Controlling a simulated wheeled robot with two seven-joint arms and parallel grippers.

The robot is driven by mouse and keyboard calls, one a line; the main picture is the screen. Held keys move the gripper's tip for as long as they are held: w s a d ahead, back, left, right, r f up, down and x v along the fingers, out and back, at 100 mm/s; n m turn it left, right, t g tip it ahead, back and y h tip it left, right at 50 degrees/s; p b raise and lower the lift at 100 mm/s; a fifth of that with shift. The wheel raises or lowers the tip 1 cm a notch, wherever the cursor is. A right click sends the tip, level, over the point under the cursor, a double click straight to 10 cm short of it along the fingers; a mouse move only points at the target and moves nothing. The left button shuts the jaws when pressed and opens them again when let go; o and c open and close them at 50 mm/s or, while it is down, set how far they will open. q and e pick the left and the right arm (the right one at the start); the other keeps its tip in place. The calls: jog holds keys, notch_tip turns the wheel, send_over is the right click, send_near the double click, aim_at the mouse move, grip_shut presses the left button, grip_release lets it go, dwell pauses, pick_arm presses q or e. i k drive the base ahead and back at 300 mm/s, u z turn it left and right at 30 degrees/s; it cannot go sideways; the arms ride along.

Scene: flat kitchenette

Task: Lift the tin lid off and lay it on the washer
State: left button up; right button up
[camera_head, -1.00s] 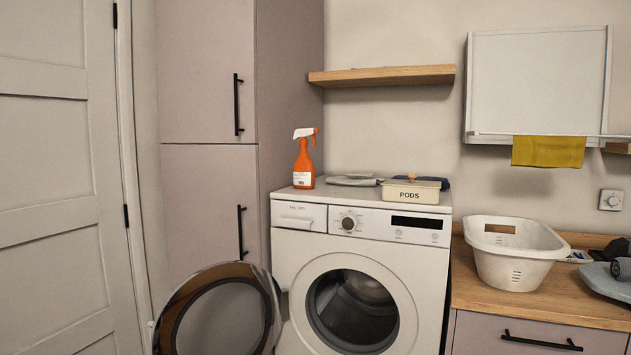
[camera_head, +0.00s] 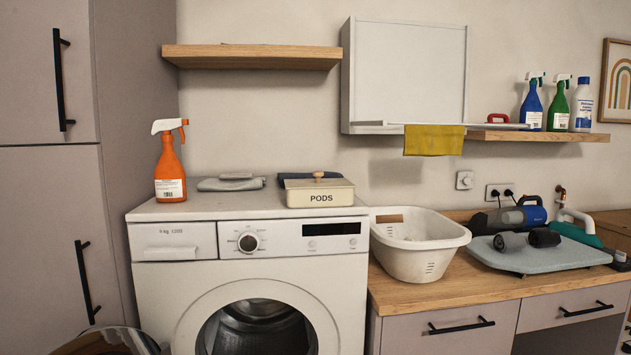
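The tin (camera_head: 320,198) is a cream box marked PODS, standing on the right part of the washer top. Neither of my grippers shows in the head view.
An orange spray bottle (camera_head: 170,167) stands at the left of the washer top. Grey folded cloths (camera_head: 231,183) and a dark cloth (camera_head: 292,176) lie at the back. The washer door (camera_head: 105,341) hangs open at lower left. A white basket (camera_head: 416,246) stands on the counter to the right.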

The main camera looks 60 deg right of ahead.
aim_at(317, 183)
jog(key=z, duration=0.75)
jog(key=i, duration=0.8)
jog(key=z, duration=0.9)
